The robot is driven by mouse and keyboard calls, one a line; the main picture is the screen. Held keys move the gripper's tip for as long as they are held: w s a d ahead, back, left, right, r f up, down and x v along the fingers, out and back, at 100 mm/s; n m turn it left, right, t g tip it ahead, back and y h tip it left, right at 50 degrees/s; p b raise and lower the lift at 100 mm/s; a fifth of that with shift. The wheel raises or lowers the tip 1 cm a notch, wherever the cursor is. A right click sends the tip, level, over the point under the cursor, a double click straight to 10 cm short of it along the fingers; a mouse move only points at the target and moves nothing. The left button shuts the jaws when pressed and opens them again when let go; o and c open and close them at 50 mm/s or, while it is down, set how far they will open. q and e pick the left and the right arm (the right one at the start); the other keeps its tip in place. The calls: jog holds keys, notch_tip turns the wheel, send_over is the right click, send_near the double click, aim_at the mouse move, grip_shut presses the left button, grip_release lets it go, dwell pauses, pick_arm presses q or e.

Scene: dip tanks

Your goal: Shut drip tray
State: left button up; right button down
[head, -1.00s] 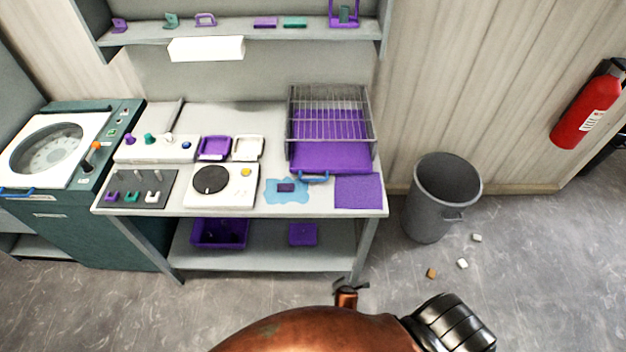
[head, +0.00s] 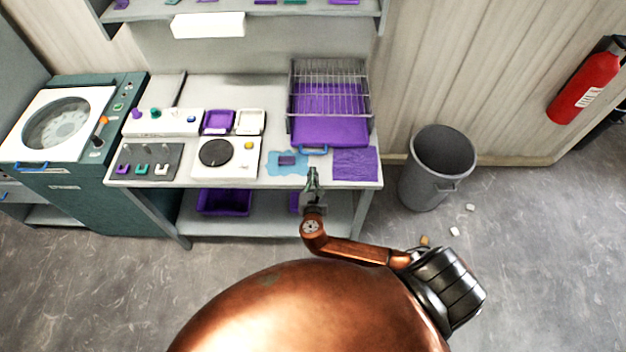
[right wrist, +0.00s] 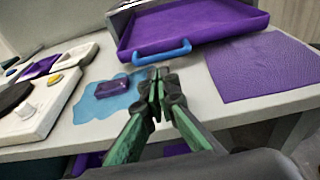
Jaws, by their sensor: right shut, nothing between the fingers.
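The purple drip tray (head: 331,131) is pulled out toward the front from under a wire rack (head: 330,85) on the bench. Its blue handle (head: 313,150) is at the front edge. In the right wrist view the tray (right wrist: 190,28) and its blue handle (right wrist: 161,52) are just beyond my fingertips. My right gripper (head: 312,172) is shut and empty, at the bench's front edge, just short of the handle. It also shows in the right wrist view (right wrist: 157,75), with a visible gap to the handle. My left gripper is not in view.
A purple cloth (head: 355,164) lies right of the handle. A blue puddle shape (head: 275,170) with a purple block (head: 287,160) lies left of it. A white turntable unit (head: 228,158) stands further left. A grey bin (head: 440,165) stands right of the bench.

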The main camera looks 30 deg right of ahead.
jog(key=x, duration=0.7)
jog(key=shift+w+d, duration=0.2)
jog(key=shift+w, duration=0.1)
jog(key=shift+d, duration=0.1)
